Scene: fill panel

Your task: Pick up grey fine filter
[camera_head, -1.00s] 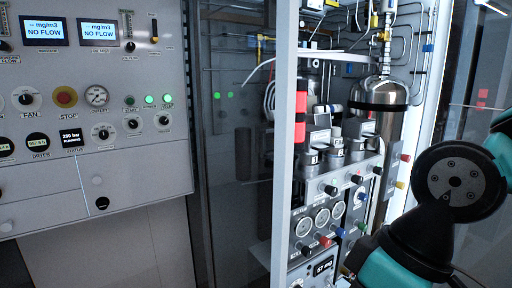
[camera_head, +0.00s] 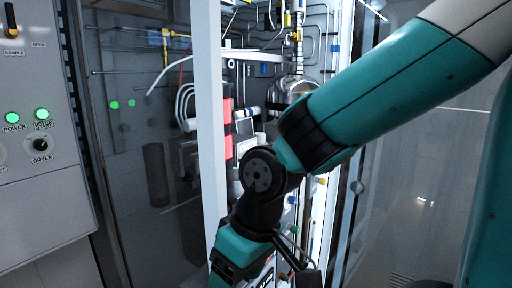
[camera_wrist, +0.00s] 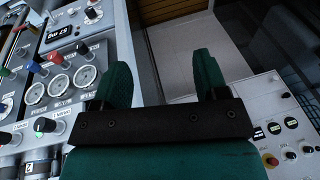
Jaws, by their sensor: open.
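My gripper (camera_wrist: 163,80) is open in the wrist view, with two green fingers spread wide and nothing between them. I cannot pick out the grey fine filter with certainty. Grey blocky parts (camera_head: 244,127) show behind my arm in the head view, above the gauge panel, mostly hidden. In the wrist view, grey parts with dark labels (camera_wrist: 38,167) are cut off at the lower left, apart from the fingers. The gauge panel (camera_wrist: 58,108) lies left of the fingers, with round gauges and coloured knobs.
A white cabinet post (camera_head: 209,110) stands left of my arm. A metal cylinder (camera_head: 292,90) is behind the arm. A grey control panel (camera_head: 45,205) is at the far left. Another panel with dials (camera_wrist: 285,140) is at the wrist view's lower right.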

